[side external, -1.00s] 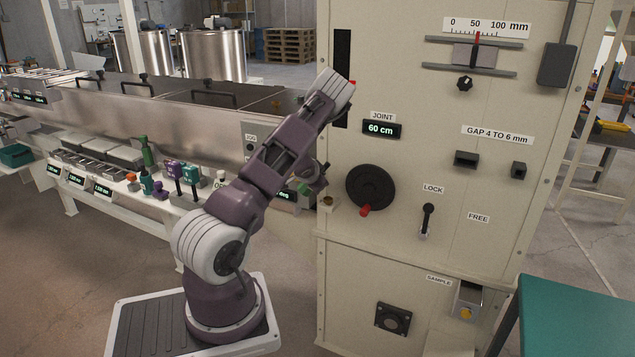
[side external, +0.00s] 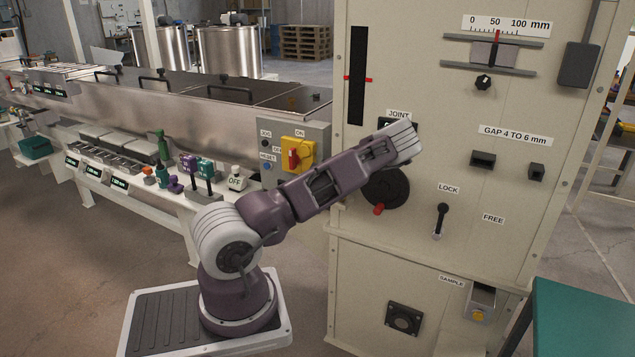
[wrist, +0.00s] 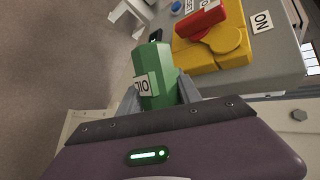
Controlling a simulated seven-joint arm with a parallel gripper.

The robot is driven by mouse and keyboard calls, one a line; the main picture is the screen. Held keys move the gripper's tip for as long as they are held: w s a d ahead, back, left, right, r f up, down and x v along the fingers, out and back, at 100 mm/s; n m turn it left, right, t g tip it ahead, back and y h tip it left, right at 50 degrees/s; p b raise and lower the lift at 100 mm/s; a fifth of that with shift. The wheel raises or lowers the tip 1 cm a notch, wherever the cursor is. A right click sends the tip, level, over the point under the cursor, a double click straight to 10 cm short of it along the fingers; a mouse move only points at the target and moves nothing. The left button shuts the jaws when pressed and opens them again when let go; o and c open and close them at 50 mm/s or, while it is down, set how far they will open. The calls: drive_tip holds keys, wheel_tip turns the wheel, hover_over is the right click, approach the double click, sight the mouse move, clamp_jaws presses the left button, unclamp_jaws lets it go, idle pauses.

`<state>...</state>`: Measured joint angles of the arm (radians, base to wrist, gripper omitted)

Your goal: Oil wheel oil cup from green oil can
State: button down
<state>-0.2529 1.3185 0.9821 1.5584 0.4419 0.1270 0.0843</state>
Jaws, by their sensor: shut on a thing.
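In the wrist view a green can labelled OIL (wrist: 155,72) sits between the two grey fingers of my gripper (wrist: 160,98), which is shut on it. In the side view my gripper and the held can are hidden behind my arm. The black wheel with a red knob (side external: 385,188) is on the cream machine front, partly covered by my arm. The wheel's oil cup is hidden from the side view now.
A yellow switch box with a red handle (side external: 298,154) is close to the can; it also shows in the wrist view (wrist: 218,45). A bench (side external: 110,170) with several tools stands left of my arm. The lock lever (side external: 441,219) is right of the wheel.

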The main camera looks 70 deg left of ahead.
drive_tip(key=shift+r+m+g+y, duration=0.5)
drive_tip(key=shift+r+m+g, duration=0.2)
drive_tip(key=shift+r, duration=0.15)
drive_tip(key=shift+w+r+g, duration=0.1)
drive_tip(key=shift+r+g, duration=0.2)
idle(1.5)
drive_tip(key=shift+f+n+t, duration=0.3)
drive_tip(key=shift+f+t, duration=0.3)
drive_tip(key=shift+f, duration=0.05)
drive_tip(key=shift+f+h, duration=0.2)
drive_tip(key=shift+h, duration=0.1)
